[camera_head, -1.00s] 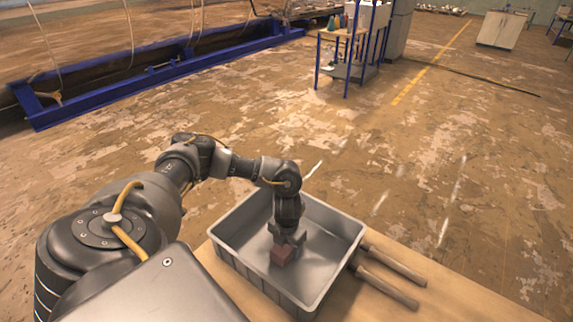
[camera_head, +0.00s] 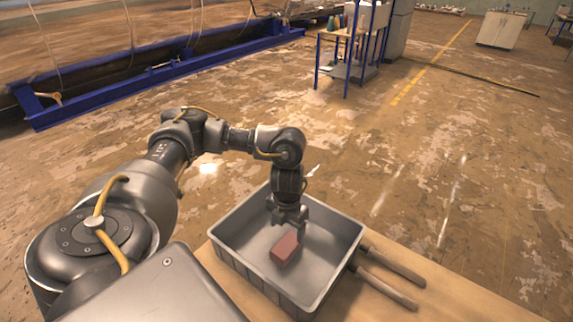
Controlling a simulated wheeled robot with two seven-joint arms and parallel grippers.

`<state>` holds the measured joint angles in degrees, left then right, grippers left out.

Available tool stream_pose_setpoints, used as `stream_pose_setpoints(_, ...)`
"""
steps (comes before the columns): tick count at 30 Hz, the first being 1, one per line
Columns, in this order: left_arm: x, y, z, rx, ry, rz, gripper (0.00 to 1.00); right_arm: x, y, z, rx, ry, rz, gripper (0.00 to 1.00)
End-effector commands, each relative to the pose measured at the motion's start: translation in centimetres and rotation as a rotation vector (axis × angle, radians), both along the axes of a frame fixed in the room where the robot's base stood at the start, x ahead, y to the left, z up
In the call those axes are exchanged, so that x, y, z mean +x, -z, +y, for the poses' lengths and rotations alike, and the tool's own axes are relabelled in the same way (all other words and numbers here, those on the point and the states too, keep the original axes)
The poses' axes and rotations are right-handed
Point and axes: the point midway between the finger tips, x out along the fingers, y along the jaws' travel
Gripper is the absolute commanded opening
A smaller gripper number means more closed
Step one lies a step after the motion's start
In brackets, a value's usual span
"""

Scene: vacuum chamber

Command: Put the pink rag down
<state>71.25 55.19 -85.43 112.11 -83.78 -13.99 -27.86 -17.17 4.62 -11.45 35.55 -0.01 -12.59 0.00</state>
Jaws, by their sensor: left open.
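The pink rag (camera_head: 285,248) looks like a small folded block. It lies on the floor of a grey tray (camera_head: 325,284), near the tray's middle. My left gripper (camera_head: 288,222) points down just above and behind the rag, inside the tray's outline. Its jaws are open and look apart from the rag. My right gripper does not show.
The tray stands on a wooden tabletop (camera_head: 352,303). Two dark rods or handles (camera_head: 388,290) lie on the table to the right of the tray. A blue-framed rack (camera_head: 350,60) stands far off on the open, worn floor.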

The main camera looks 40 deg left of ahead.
Motion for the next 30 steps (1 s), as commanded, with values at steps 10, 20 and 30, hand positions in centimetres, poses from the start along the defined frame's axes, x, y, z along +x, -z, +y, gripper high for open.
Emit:
stream_pose_setpoints(10,0.0,-2.3,0.0,0.0,0.0,0.001,0.76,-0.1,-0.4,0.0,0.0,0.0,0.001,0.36)
stream_pose_setpoints(20,0.0,-2.3,0.0,0.0,0.0,0.002,0.76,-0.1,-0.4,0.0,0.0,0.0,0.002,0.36)
stream_pose_setpoints(30,0.0,-4.3,0.0,0.0,0.0,0.001,0.76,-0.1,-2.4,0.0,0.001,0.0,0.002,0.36)
